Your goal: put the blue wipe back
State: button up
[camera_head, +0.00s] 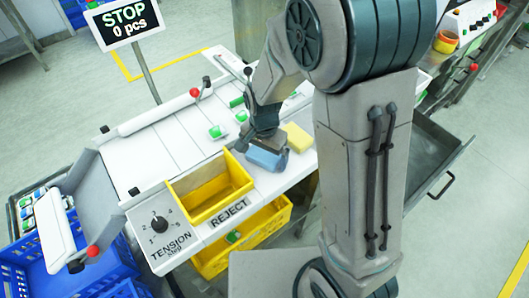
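The blue wipe (265,159) is a small blue block at the front edge of the white work surface, right of the yellow reject bin. My gripper (262,141) points down directly over it, and its dark end covers the wipe's back part. The fingertips are not clear, so I cannot tell whether they grip the wipe or only touch it. I also cannot tell whether the wipe rests on the surface.
A yellow block (298,137) lies just right of the wipe. The open yellow bin (211,190) stands left, near a tension knob (159,222). Green-and-white pieces (217,131) lie behind. A sign (125,20) reads "STOP 0 pcs". Blue crates (100,281) stand front left.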

aim_at(264, 154)
notch_tip(264, 154, up, 12)
jog(key=s+d+r+n+t, duration=0.1)
jog(key=s+d+r+n, duration=0.1)
jog(key=s+d, duration=0.4)
jog(key=s+d+r+n+t, duration=0.2)
jog(key=s+d+r+n, duration=0.1)
jog(key=s+d, duration=0.3)
jog(key=shift+d+r+n, duration=0.15)
jog(key=shift+r+n, duration=0.05)
jog(key=shift+n, duration=0.6)
